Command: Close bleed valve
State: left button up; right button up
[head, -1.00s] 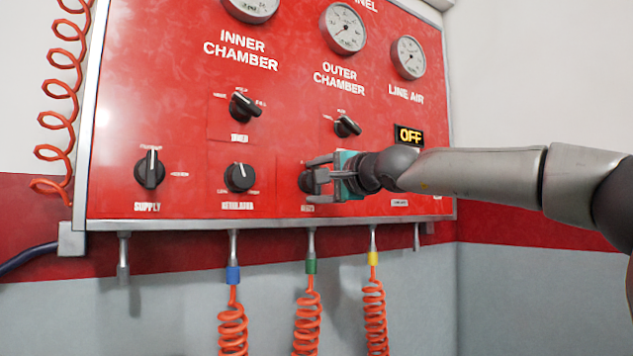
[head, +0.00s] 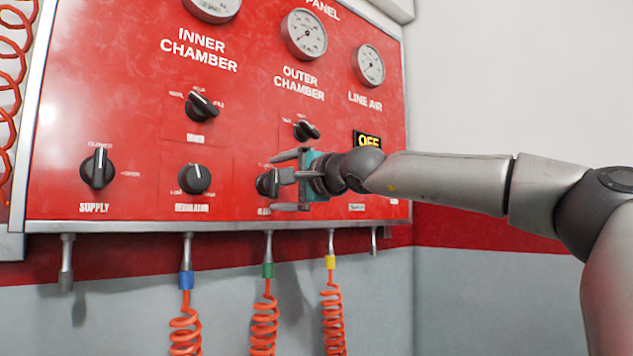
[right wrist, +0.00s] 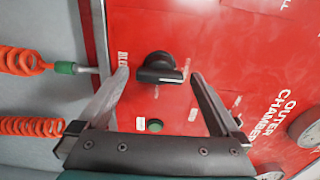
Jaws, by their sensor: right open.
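The bleed valve is a black knob (head: 267,183) low on the red panel, partly hidden by my right gripper in the head view. In the right wrist view the bleed knob (right wrist: 160,70) shows whole. Its grip bar lies along the panel's vertical, with a white mark at the end toward the outer chamber label. My right gripper (head: 276,181) is open at the knob. In the right wrist view its fingers (right wrist: 160,76) stand apart on either side of the knob, with gaps showing on both sides. My left gripper is not in view.
The supply knob (head: 98,169), regulator knob (head: 194,178), inner chamber knob (head: 201,106) and outer chamber knob (head: 306,131) are nearby on the panel. Gauges (head: 305,35) sit above. Orange coiled hoses (head: 264,325) hang below the panel edge. An OFF display (head: 368,140) is behind my wrist.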

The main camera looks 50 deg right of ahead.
jog(key=s+a+b, duration=0.1)
jog(key=s+b, duration=0.2)
jog(key=s, duration=1)
jog(key=shift+a, duration=0.25)
dwell(0.4)
